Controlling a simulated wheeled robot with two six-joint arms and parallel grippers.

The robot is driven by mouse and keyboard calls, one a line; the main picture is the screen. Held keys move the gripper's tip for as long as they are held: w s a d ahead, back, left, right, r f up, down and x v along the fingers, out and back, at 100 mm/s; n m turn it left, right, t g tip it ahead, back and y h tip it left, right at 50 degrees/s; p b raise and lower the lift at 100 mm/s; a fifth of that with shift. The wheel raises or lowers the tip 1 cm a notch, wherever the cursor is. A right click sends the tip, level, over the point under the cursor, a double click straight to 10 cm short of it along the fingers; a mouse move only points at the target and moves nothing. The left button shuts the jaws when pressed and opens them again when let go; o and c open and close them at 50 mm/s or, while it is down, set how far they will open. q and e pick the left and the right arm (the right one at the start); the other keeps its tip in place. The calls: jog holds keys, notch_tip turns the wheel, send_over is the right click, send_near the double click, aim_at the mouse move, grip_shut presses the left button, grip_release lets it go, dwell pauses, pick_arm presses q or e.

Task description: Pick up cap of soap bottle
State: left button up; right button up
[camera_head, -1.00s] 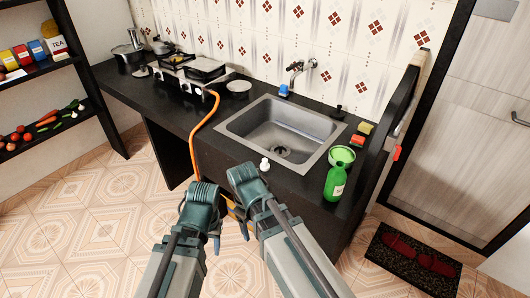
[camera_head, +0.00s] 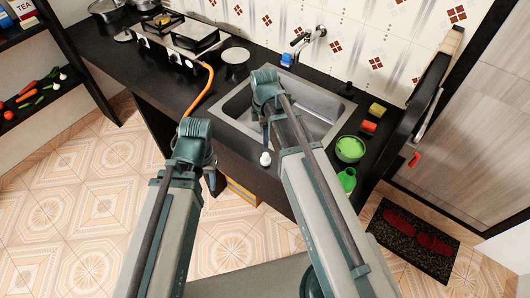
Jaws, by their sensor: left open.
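The white cap (camera_head: 265,159) stands on the dark counter near its front edge, in front of the sink. The green soap bottle (camera_head: 347,180) stands to the right on the counter, its lower part hidden behind my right arm. My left gripper (camera_head: 211,180) points down, left of the cap and apart from it, by the counter's front edge. It is open, with nothing seen in it. My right gripper (camera_head: 267,128) hangs over the left part of the sink, behind the cap in the picture. Its fingers are small and dark, and their opening cannot be made out.
The metal sink (camera_head: 233,108) with a tap (camera_head: 303,42) fills the middle of the counter. A green bowl (camera_head: 350,149) and sponges (camera_head: 368,127) lie to its right. The stove (camera_head: 165,45) with an orange hose (camera_head: 202,92) is at the left. Clear floor lies in front.

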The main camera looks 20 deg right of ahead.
aim_at(266, 155)
notch_tip(266, 155, down, 9)
jog(key=b, duration=0.8)
jog(key=shift+r+b, duration=0.1)
jog(key=shift+b, duration=0.2)
jog(key=f+b, duration=0.5)
jog(key=shift+w+d+f, duration=0.1)
jog(key=shift+w+d, duration=0.25)
grip_shut()
